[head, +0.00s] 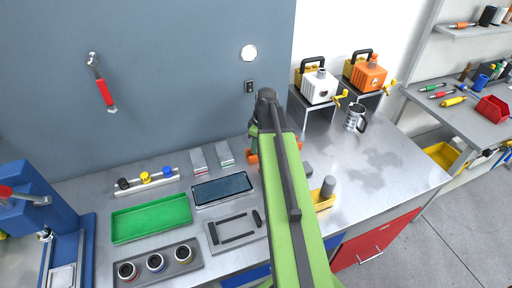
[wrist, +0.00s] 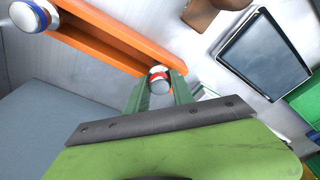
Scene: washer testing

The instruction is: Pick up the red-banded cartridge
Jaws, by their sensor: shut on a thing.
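The red-banded cartridge (wrist: 159,82) shows in the wrist view as a short pale cylinder with a red band and a grey end. My gripper (wrist: 160,92) is shut on it, with one green finger on each side. The cartridge is at the end of an orange rack (wrist: 105,38); I cannot tell whether it still rests in the rack. Another cartridge (wrist: 35,14), white with a blue band, sits at the rack's other end. In the head view my arm hides most of the gripper and the held cartridge; a bit of the orange rack (head: 252,158) shows beside the arm.
A dark-screened tablet (head: 222,188), a green tray (head: 152,231) and a grey holder (head: 196,262) with three banded round pieces are left of my arm. The right worktop is mostly clear.

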